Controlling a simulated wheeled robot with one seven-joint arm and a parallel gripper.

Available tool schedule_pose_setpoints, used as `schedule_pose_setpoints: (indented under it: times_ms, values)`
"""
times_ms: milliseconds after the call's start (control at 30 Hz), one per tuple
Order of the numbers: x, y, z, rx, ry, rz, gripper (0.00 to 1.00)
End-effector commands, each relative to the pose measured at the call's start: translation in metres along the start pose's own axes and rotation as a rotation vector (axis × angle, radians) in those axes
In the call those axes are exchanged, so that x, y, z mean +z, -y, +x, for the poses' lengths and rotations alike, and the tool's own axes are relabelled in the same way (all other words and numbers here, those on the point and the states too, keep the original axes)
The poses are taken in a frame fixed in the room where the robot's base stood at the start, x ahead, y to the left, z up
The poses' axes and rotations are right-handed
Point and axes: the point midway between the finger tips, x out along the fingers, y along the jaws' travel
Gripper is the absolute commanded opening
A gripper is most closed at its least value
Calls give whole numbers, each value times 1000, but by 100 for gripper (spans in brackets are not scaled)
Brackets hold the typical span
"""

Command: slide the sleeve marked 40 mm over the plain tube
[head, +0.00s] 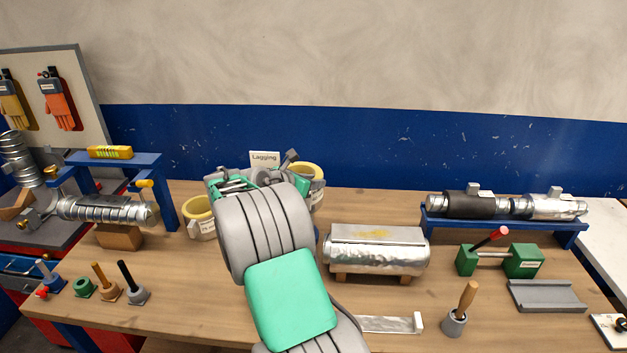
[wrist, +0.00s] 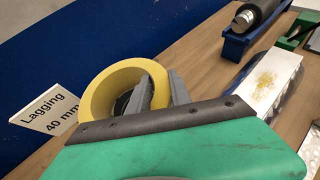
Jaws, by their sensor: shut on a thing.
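A yellow-lined sleeve (wrist: 97,100) stands in front of my gripper (wrist: 160,92) in the wrist view. My gripper is shut on its wall; one grey finger shows inside the ring and the other outside. A card beside it reads "Lagging 40 mm" (wrist: 48,110). In the head view this sleeve (head: 315,172) is partly hidden behind my arm and gripper (head: 285,163). Whether it touches the bench is hidden. A silver pipe (head: 513,205) lies on a blue rack at the right, with dark and foil coverings. I cannot tell which piece is the plain tube.
A second yellow-lined sleeve (head: 200,218) stands left of my arm. A clamped spiral duct (head: 105,210) is at the left, by a blue frame (head: 166,200). A green tool (head: 522,262) and a brush in a pot (head: 455,324) stand at right.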

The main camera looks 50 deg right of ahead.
Motion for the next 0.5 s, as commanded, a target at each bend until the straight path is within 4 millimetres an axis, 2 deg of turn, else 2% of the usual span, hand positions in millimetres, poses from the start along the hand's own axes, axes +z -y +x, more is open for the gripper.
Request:
schedule_pose_setpoints:
  times_ms: [500]
  values:
    - [-12,0,6,0,0,1,0]
